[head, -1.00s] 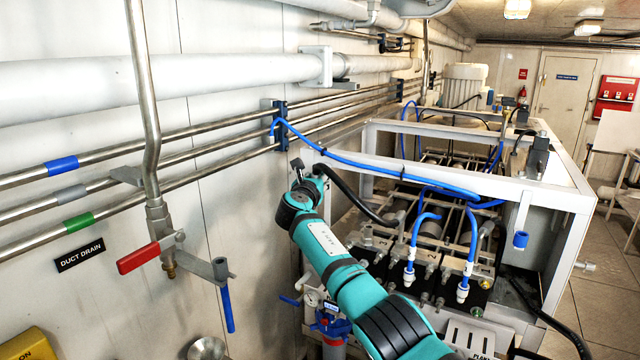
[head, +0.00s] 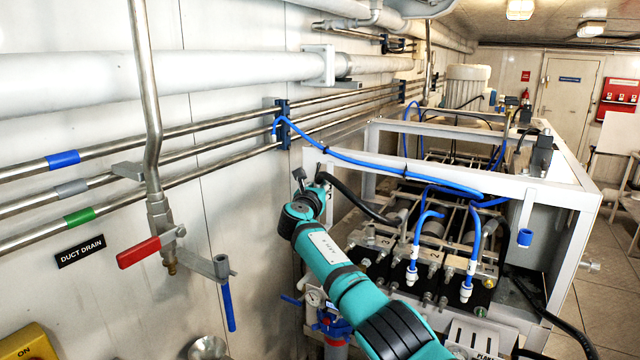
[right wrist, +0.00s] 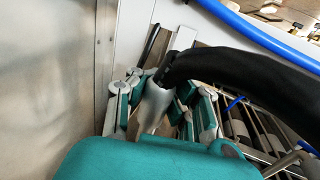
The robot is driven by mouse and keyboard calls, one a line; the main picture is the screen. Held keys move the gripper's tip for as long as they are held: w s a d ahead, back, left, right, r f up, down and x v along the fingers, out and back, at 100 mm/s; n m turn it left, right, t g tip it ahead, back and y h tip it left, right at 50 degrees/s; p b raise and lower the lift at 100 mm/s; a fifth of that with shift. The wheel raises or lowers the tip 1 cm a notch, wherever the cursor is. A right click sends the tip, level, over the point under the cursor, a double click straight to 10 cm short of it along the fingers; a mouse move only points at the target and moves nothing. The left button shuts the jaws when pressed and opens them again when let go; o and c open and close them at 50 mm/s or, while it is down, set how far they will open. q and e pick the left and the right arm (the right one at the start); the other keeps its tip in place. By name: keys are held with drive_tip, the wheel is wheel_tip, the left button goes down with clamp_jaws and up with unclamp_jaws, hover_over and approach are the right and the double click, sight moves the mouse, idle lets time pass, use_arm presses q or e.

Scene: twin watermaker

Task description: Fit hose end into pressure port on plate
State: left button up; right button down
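My right gripper (head: 312,178) is at the near left corner of the white frame, beside the wall. In the right wrist view my gripper (right wrist: 155,115) has a grey end piece (right wrist: 153,104) of the black hose between its teal-padded fingers and appears closed on it. The black hose (right wrist: 235,72) bends away to the right. In the head view the black hose (head: 355,200) runs from my gripper down right into the machine. A white plate with slots (head: 478,338) is partly visible at the bottom edge; I cannot make out a pressure port. My left gripper is not in view.
The white frame (head: 480,170) surrounds pump fittings and blue hoses (head: 400,170). On the wall are steel pipes (head: 130,178) and a red-handled drain valve (head: 152,252). A blue valve and gauge (head: 330,318) stand below my arm. Open air lies left of my gripper.

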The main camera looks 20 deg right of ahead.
drive_tip(key=shift+p, duration=0.8)
idle(1.5)
drive_tip(key=shift+f+b, duration=1)
drive_tip(key=shift+f, duration=0.65)
drive_tip(key=shift+f, duration=0.1)
drive_tip(key=c, duration=1.3)
unclamp_jaws()
drive_tip(key=v, duration=1.2)
